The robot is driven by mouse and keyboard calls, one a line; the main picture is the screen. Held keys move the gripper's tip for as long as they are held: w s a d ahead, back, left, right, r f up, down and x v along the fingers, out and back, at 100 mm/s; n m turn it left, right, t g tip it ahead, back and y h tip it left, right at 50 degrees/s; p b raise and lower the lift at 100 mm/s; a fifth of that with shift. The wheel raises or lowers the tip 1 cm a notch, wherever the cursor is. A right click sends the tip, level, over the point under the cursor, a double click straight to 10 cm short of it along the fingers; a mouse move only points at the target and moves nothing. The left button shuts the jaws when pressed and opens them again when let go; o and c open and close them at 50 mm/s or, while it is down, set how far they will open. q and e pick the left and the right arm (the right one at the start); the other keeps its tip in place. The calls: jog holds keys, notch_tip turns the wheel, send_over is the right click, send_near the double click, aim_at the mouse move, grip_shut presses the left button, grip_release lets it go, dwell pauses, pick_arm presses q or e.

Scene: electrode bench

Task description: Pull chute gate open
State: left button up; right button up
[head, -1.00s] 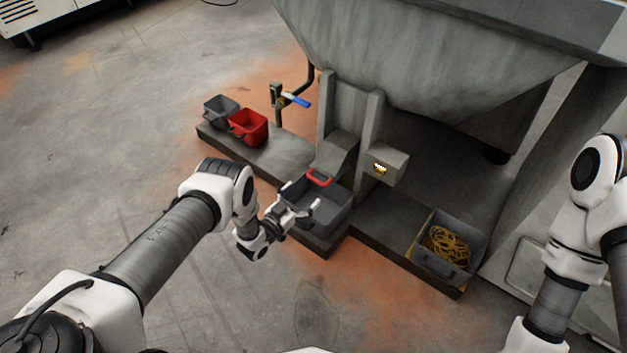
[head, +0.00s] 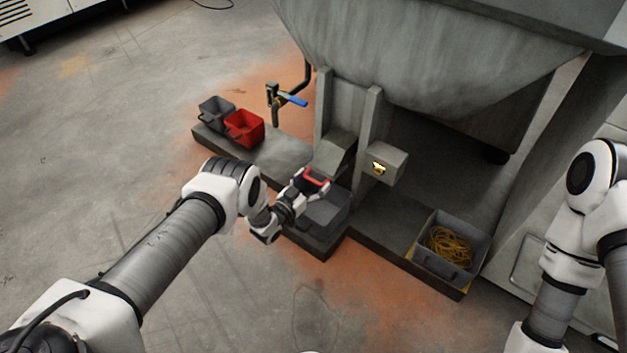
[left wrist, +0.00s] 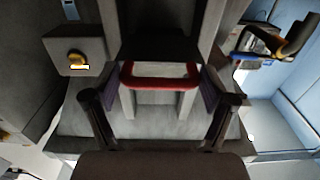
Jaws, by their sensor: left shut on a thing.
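The chute gate's red handle (head: 314,179) sits at the lower front of the grey chute (head: 334,152), between two upright posts. My left gripper (head: 312,184) is at the handle and shut on it. In the left wrist view the red handle (left wrist: 160,76) lies between the two fingers (left wrist: 160,88), one at each end of its bar. The gate plate behind the handle is mostly dark or hidden. My right arm shows at the right edge of the head view, but its gripper is out of the picture.
A grey bin (head: 326,214) stands below the chute, partly behind my left gripper. A box with a yellow knob (head: 379,168) is right of the posts. A crate (head: 450,267) holds yellow cord.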

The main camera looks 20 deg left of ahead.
pick_arm(q)
jog(key=p+v, duration=0.3)
jog(key=v, duration=0.3)
jog(key=shift+d+r, duration=0.1)
jog(key=shift+r, duration=0.05)
jog(key=shift+s, duration=0.25)
jog(key=o, duration=1.4)
jog(key=v, duration=1.2)
